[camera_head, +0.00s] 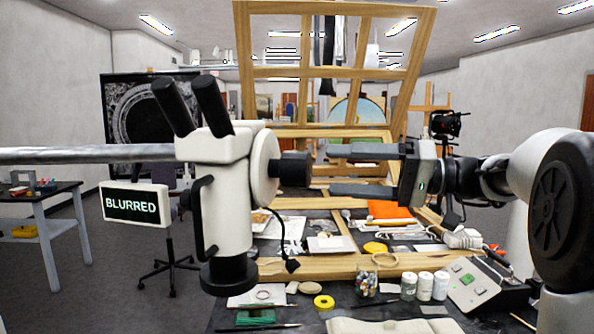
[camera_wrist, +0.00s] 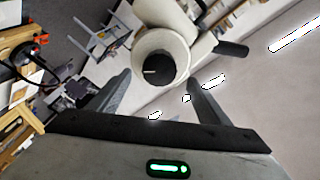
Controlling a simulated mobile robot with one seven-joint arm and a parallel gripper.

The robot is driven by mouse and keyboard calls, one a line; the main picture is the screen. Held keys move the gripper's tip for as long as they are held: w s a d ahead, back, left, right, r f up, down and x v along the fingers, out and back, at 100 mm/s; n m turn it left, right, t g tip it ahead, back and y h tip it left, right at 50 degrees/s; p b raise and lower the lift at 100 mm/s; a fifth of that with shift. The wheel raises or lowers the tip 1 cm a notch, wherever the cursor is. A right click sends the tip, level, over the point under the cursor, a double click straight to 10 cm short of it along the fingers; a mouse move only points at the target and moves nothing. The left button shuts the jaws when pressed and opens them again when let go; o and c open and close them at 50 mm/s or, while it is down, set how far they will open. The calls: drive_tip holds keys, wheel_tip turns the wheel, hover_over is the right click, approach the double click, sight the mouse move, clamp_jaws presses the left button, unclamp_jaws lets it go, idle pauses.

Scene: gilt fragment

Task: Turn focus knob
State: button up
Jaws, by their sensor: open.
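A white microscope (camera_head: 225,190) with two black eyepieces hangs on a grey horizontal boom. Its black focus knob (camera_head: 294,168) sticks out to the right from a round white housing. A small sign (camera_head: 136,204) on the left reads "BLURRED". My gripper (camera_head: 338,171) is open and empty to the right of the knob, its fingers pointing at it with a gap between. In the wrist view the knob (camera_wrist: 160,69) shows face-on with a pale mark, ahead of and between the two spread fingers (camera_wrist: 160,88). No finger appears to touch it.
A wooden frame easel (camera_head: 335,70) stands behind. The table below holds white jars (camera_head: 424,286), a yellow tape roll (camera_head: 323,302), an orange cloth (camera_head: 389,210) and wooden bars (camera_head: 330,266). A side table (camera_head: 45,205) stands at far left. The air around the knob looks clear.

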sight(309, 170)
drive_tip(key=x, duration=0.9)
drive_tip(key=shift+a, duration=0.1)
drive_tip(key=c, duration=1.1)
drive_tip(key=shift+o, duration=0.2)
